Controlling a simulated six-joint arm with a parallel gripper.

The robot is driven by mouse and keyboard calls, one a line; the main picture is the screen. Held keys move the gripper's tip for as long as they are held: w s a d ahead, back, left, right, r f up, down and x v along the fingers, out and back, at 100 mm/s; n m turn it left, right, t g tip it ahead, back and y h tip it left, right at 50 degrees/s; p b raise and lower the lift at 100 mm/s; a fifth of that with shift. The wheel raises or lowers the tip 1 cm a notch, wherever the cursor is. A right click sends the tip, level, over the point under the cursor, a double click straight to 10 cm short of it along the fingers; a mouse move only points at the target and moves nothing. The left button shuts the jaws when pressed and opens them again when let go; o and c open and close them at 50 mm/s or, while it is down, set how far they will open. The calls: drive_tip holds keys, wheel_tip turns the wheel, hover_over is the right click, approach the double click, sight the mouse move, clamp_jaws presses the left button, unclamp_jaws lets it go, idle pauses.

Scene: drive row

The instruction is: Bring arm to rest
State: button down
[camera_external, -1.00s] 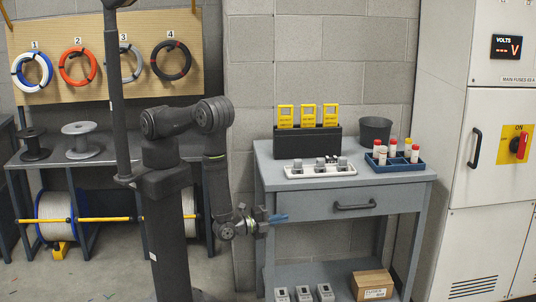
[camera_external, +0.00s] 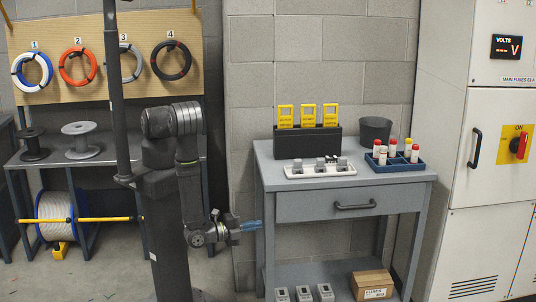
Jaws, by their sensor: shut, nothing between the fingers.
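My gripper (camera_external: 256,224) is at the end of my dark grey arm, which hangs down beside its column. Its blue fingertips point right, toward the left side of the grey workbench (camera_external: 268,160), below the level of the bench top. The fingers are shut with nothing between them. I cannot tell from this view how far the fingertips are from the bench leg.
On the bench stand a black rack with yellow tags (camera_external: 308,141), a white fuse strip (camera_external: 320,171), a dark bin (camera_external: 375,131) and a blue tray (camera_external: 398,166) of capped tubes. A cardboard box (camera_external: 372,284) sits on the lower shelf. A white cabinet (camera_external: 490,150) stands right.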

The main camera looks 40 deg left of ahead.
sight(279, 214)
drive_tip(key=w+d, duration=0.1)
drive_tip(key=w, duration=0.2)
drive_tip(key=w+d, duration=0.1)
drive_tip(key=w, duration=0.3)
drive_tip(key=w+d, duration=0.1)
drive_tip(key=w, duration=0.3)
drive_tip(key=shift+w+a, duration=0.25)
drive_tip(key=shift+a, duration=0.05)
